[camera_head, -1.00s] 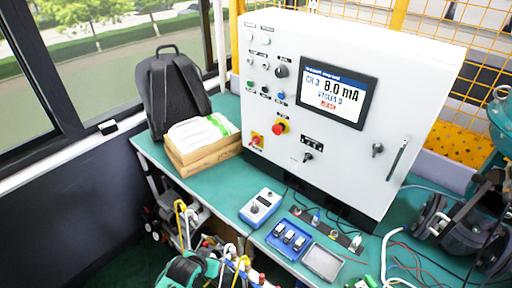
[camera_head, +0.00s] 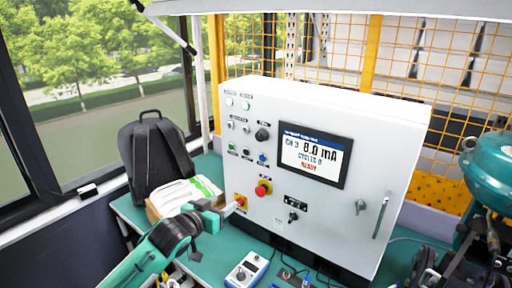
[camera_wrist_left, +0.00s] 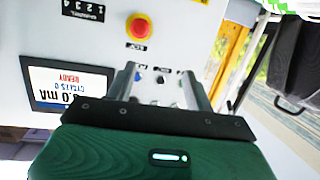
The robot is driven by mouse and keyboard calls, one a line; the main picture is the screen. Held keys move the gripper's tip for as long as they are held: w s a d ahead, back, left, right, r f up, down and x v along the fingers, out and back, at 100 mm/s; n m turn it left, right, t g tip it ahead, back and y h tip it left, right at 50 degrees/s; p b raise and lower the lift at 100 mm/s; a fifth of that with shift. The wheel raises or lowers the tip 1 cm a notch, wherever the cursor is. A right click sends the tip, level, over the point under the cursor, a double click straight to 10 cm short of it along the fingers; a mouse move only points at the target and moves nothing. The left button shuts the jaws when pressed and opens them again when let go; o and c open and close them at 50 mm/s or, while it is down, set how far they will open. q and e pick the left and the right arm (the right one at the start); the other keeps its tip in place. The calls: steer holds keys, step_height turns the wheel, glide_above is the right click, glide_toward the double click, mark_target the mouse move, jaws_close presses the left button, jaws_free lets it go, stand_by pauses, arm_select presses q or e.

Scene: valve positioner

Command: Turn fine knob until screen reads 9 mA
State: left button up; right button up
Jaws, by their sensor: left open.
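The white control box (camera_head: 340,220) stands on the teal bench. Its screen (camera_head: 312,156) reads CH 3, 8.0 mA, CYCLES 0, READY. A large black knob (camera_head: 262,135) sits left of the screen; its label is too small to read, so I cannot confirm it is the fine knob. My left gripper (camera_head: 234,208) is in front of the box's lower left, apart from the black knob. In the left wrist view the open left gripper (camera_wrist_left: 158,76) points at the panel, upside down, with small controls showing between its fingers, and the screen (camera_wrist_left: 70,86) partly covered. My right gripper is out of view.
A red emergency button (camera_head: 263,188) and a red knob on yellow (camera_head: 240,201) are close to the left gripper. A black backpack (camera_head: 155,155) stands at left. A blue-white handheld device (camera_head: 246,270) lies in front. Yellow mesh (camera_head: 450,110) stands behind the box.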

arm_select(q)
step_height(320, 180, up, 14)
steer(key=d+r+m+t+h, duration=0.1)
steer(key=d+m+h, duration=0.1)
steer(key=h, duration=0.1)
steer(key=p, duration=0.5)
glide_toward(259, 137)
steer(key=x, duration=0.7)
steer(key=shift+w+d+r, duration=0.1)
steer(key=shift+w+d, duration=0.4)
steer(key=shift+w, duration=0.15)
steer(key=c, duration=1)
